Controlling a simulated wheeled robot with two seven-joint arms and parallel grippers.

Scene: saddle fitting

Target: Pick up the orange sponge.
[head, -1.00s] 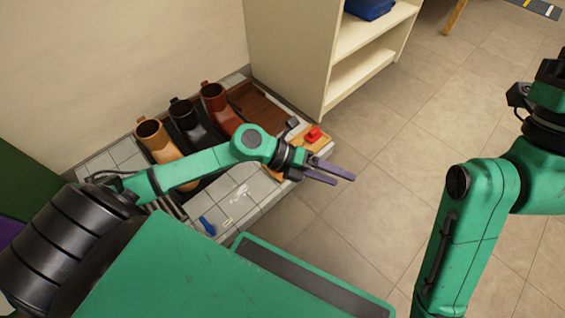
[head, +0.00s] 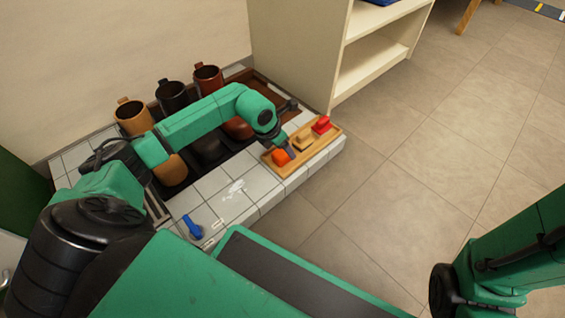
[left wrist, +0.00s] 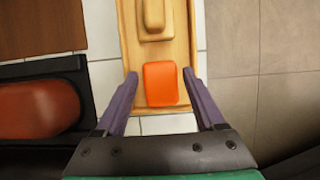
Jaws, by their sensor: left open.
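The orange sponge (head: 281,156) lies at the near end of a wooden tray (head: 268,161) on the tiled bench. In the left wrist view the orange sponge (left wrist: 160,83) sits between the two purple fingers, with gaps on both sides. My left gripper (left wrist: 160,92) is open and empty, with its fingers reaching along both sides of the tray end. In the head view my left gripper (head: 287,145) is above the sponge and partly hidden by its own wrist. My right gripper is out of view; only part of that arm shows at the lower right.
The tray also holds a tan block (head: 303,140) and a red item (head: 321,125). A blue tool (head: 192,228) lies on the near tiles. A cream shelf (head: 300,60) stands behind.

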